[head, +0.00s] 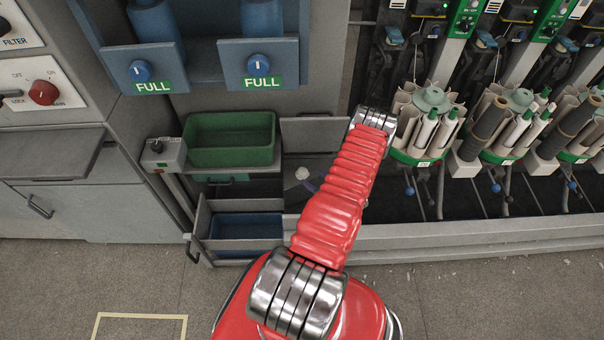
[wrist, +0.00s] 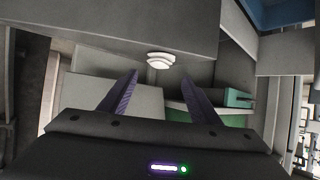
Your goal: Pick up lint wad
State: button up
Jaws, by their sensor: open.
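A small white, layered lump that looks like the lint wad (wrist: 160,60) shows in the wrist view, just beyond the fingertips and roughly centred between them. It appears against a grey surface. In the head view a small pale lump (head: 302,173) shows left of my red arm, in the dark recess beside the green bin. My gripper (wrist: 159,77) is open, its two purple fingers apart with nothing between them. In the head view my arm hides most of it; only a bit of purple finger shows near the lump. I cannot tell the exact gap to the lump.
A green bin (head: 231,139) stands left of the recess, above an open drawer with a blue liner (head: 246,229). A grey switch box (head: 163,154) is beside the bin. Winder units with yarn cones (head: 427,120) stand at right, behind a metal rail (head: 480,234).

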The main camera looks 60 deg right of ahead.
aim_at(303, 171)
jog(key=shift+x, duration=2.45)
jog(key=shift+x, duration=2.65)
jog(key=shift+r, duration=0.15)
jog(key=shift+c, duration=0.4)
jog(key=shift+s+d, duration=0.1)
jog(key=c, duration=1)
jog(key=shift+c, duration=0.2)
